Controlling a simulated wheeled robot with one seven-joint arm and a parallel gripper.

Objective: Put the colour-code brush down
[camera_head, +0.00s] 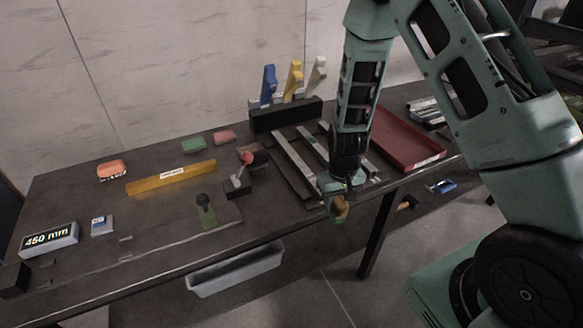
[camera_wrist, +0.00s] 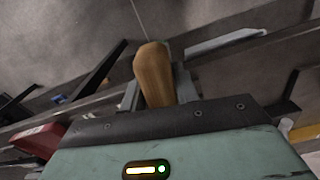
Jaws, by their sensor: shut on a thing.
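My gripper (camera_head: 338,190) is at the front edge of the bench, right of centre, and is shut on the colour-code brush (camera_head: 340,209). Only a tan-brown, rounded part of the brush shows, hanging below the fingers. In the wrist view the same brown part (camera_wrist: 153,74) stands between the two grey fingers; no bristles can be made out. A black holder (camera_head: 286,115) at the back of the bench carries a blue brush (camera_head: 268,84), a yellow one (camera_head: 293,79) and a pale one (camera_head: 317,76), all upright.
Metal rails (camera_head: 294,155) lie behind my gripper, with a red tray (camera_head: 408,140) to their right. A yellow bar (camera_head: 171,178), a joystick-like device (camera_head: 238,180) and a green scraper-like piece (camera_head: 206,212) lie left. A grey bin (camera_head: 236,272) hangs under the bench front.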

